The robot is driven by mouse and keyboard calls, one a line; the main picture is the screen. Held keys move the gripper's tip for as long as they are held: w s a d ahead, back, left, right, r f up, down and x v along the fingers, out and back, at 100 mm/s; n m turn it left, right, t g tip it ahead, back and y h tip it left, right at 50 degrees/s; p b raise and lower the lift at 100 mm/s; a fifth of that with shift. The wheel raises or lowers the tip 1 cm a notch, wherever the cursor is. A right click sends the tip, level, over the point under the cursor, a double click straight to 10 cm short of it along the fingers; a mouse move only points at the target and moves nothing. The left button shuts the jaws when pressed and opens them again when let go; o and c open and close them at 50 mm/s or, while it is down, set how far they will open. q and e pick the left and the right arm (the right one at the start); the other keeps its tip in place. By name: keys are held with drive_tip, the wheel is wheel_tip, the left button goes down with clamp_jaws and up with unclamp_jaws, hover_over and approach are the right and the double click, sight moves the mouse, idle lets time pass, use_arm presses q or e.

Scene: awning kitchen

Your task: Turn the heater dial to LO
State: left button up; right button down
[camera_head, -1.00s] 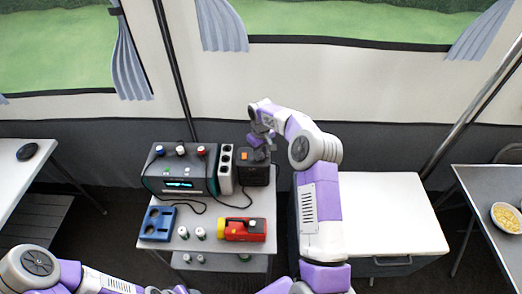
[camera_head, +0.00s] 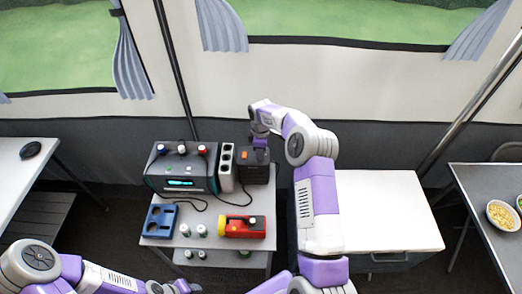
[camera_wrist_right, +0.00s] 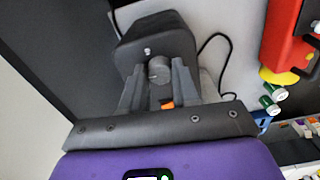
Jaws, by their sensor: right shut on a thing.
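The heater is a dark grey box (camera_head: 262,172) with an orange switch (camera_head: 244,156) at the back of the small table. In the right wrist view the heater (camera_wrist_right: 155,38) carries a round grey dial (camera_wrist_right: 159,66). My right gripper (camera_wrist_right: 159,76) is shut on the dial, one finger on each side. In the head view my right gripper (camera_head: 260,150) is at the top of the heater, and its fingertips and the dial are hard to make out. The dial's markings cannot be read. My left gripper (camera_head: 176,287) is low at the bottom edge, away from the heater.
A power strip (camera_head: 226,168) and a console with knobs (camera_head: 178,170) stand left of the heater. A white-topped cabinet (camera_head: 390,210) stands to the right.

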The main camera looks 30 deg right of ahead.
drive_tip(key=shift+a+n, duration=0.1)
drive_tip(key=shift+n, duration=0.4)
drive_tip(key=c, duration=0.8)
unclamp_jaws()
wheel_tip(320, 180, up, 8)
drive_tip(key=shift+f+p, duration=0.2)
drive_tip(key=shift+p, duration=0.15)
